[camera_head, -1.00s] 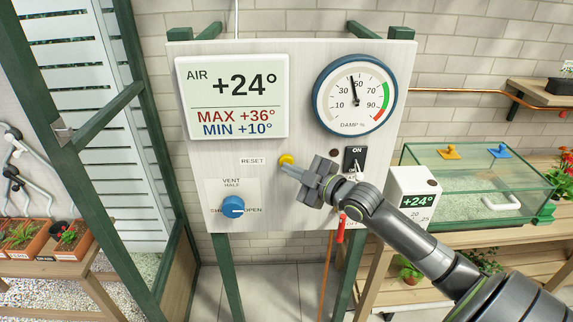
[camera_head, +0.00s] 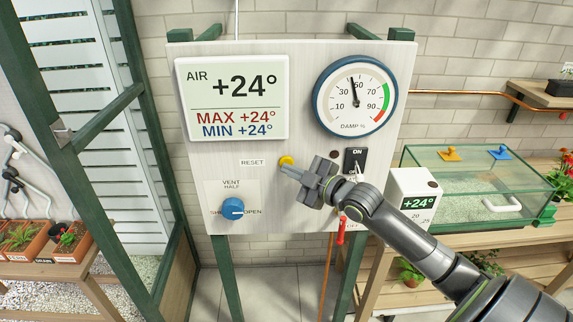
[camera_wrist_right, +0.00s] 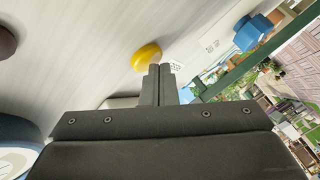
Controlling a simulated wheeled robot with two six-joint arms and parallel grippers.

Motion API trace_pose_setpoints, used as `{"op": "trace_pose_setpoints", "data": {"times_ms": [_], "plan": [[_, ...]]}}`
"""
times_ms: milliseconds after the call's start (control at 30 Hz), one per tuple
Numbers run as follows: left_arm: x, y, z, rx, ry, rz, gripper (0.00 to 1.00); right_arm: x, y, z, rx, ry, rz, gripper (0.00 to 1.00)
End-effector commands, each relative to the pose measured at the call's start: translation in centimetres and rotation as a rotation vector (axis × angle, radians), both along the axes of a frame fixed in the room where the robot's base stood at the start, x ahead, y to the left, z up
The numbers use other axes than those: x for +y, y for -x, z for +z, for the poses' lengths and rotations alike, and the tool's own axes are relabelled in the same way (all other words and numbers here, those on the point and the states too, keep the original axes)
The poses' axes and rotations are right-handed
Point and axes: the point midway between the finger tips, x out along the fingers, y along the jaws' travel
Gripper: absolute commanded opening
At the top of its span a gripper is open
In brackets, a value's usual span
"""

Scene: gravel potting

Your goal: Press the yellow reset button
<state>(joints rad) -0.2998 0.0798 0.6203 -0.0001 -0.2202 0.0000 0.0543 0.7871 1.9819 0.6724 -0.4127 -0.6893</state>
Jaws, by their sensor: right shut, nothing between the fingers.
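The yellow reset button (camera_head: 286,161) sits on the pale panel (camera_head: 300,75), right of the RESET label (camera_head: 252,162). My right gripper (camera_head: 285,170) is shut and empty, its fingertips at the button's lower edge in the head view. In the right wrist view the closed fingertips (camera_wrist_right: 160,68) are just below the yellow button (camera_wrist_right: 146,57). I cannot tell whether they touch it. The air display (camera_head: 232,98) reads +24°, with MAX +24° and MIN +24°. My left gripper is not in view.
A blue vent knob (camera_head: 232,209) is below the button. A black ON switch (camera_head: 354,160) and a damp gauge (camera_head: 354,96) are on the panel's right. A glass tank (camera_head: 478,185) and a white thermostat box (camera_head: 413,198) stand to the right.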

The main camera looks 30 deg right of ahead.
Motion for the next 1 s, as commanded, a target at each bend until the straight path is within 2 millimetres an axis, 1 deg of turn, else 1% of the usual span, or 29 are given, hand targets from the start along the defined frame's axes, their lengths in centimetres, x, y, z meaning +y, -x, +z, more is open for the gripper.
{"op": "trace_pose_setpoints", "data": {"times_ms": [100,267,667,900,1000], "plan": [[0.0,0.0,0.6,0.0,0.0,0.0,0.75,0.4,0.6,0.1,0.002,-0.001,0.0,0.0],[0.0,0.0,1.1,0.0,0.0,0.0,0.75,0.8,1.3,0.1,0.001,0.0,0.0,0.0],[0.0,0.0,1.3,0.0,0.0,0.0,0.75,1.0,1.7,0.0,0.001,-0.001,0.001,0.0],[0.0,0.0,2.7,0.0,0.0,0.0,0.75,2.2,3.6,0.2,0.002,-0.002,0.0,0.0],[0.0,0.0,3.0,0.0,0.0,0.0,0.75,2.7,4.5,0.1,0.001,-0.003,0.0,0.0]]}}
